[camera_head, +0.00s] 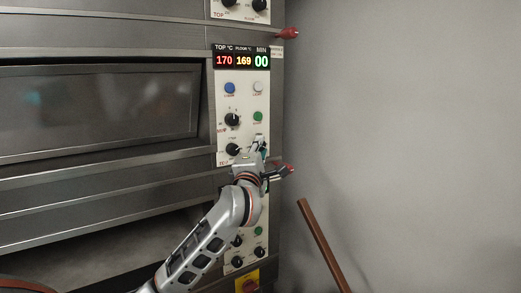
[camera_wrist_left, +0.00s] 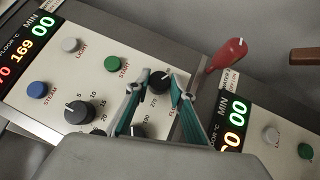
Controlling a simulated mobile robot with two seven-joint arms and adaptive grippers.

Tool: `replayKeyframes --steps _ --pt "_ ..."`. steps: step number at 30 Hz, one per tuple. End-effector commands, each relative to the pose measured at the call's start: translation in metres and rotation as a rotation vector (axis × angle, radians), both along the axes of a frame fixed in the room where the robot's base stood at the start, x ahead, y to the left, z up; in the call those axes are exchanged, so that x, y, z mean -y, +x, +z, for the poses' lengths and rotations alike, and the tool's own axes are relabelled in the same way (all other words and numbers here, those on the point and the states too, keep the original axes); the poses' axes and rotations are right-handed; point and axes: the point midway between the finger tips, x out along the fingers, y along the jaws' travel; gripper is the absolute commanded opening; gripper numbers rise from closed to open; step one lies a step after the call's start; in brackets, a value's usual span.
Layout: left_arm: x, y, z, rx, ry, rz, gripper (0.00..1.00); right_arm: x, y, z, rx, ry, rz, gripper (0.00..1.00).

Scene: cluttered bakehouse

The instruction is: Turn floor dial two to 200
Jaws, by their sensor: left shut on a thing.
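The oven's middle control panel shows top 170, floor 169 and 00 minutes on its display (camera_head: 243,61). The floor dial (camera_wrist_left: 159,80) is a black round knob with a white pointer line, printed numbers around it and a "FLOOR" label beside it. My left gripper (camera_head: 261,146) is at this panel's lower right and hides the floor dial in the head view. In the left wrist view the gripper's two green-sided fingers (camera_wrist_left: 156,88) stand on either side of the knob, shut on it. The top dial (camera_head: 232,150) is just left of the gripper. My right gripper is not in view.
The timer dial (camera_head: 232,119) and blue (camera_head: 230,88), white (camera_head: 258,88) and green (camera_head: 258,116) buttons sit above. Red handles (camera_head: 289,34) stick out at the oven's right edge; one (camera_wrist_left: 228,55) is near the fingers. A brown pole (camera_head: 323,243) leans at lower right.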

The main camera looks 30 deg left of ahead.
Motion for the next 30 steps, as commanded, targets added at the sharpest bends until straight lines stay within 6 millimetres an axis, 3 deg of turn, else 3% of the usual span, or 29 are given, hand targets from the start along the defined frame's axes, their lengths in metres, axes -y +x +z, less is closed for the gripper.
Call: replayKeyframes --steps 3,4,6,19,30 --pt "-0.001 0.000 0.001 0.002 0.000 0.001 0.02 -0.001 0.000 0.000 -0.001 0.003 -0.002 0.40" --pt "-0.001 0.000 0.001 0.002 0.000 0.001 0.28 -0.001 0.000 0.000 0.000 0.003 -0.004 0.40" --pt "-0.001 0.000 0.001 0.002 0.000 0.001 0.40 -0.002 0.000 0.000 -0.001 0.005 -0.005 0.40" --pt "0.002 -0.006 -0.001 0.001 0.000 0.001 0.40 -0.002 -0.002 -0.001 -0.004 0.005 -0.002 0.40" --pt "0.030 -0.067 -0.016 0.001 0.001 -0.002 0.40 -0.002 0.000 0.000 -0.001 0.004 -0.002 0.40"
